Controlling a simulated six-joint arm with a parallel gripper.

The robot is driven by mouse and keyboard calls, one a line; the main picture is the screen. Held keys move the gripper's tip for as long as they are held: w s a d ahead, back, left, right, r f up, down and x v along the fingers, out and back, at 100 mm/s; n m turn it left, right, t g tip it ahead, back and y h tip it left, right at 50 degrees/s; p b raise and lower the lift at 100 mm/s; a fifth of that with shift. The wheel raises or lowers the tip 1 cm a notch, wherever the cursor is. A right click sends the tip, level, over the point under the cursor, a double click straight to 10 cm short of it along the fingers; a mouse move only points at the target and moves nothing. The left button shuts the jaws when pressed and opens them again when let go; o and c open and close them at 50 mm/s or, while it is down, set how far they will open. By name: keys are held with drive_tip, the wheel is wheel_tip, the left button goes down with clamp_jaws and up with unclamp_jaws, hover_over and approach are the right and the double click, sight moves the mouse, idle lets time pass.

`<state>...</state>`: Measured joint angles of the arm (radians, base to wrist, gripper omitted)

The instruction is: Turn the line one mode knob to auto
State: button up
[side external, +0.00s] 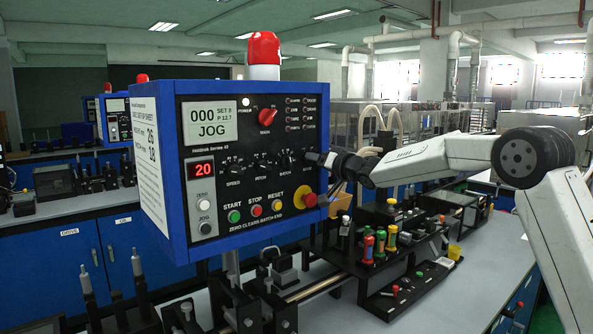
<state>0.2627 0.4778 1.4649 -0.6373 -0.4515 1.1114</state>
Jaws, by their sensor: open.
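The blue control box (160,225) has a black front panel (215,160) with several knobs. Its screen (210,121) reads "000" and "JOG". A red knob (267,116) sits at the upper middle of the panel; its label is too small to read surely. A lower row of small black knobs includes the speed knob (234,169) and the batch knob (285,157). I cannot tell which knob is the mode knob.
A red emergency stop (309,200) on yellow lies just below my gripper. Start (234,216), stop (256,210) and reset (276,206) buttons line the panel bottom. A red beacon (263,48) tops the box. Black fixtures with colored parts (380,242) crowd the bench below.

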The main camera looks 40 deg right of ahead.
drive_tip(key=shift+w, duration=0.45)
clamp_jaws()
drive_tip(key=shift+n, duration=0.3)
drive_tip(key=n, duration=1.1)
drive_tip(key=shift+r, duration=0.1)
idle(0.3)
drive_tip(key=shift+n, duration=0.3)
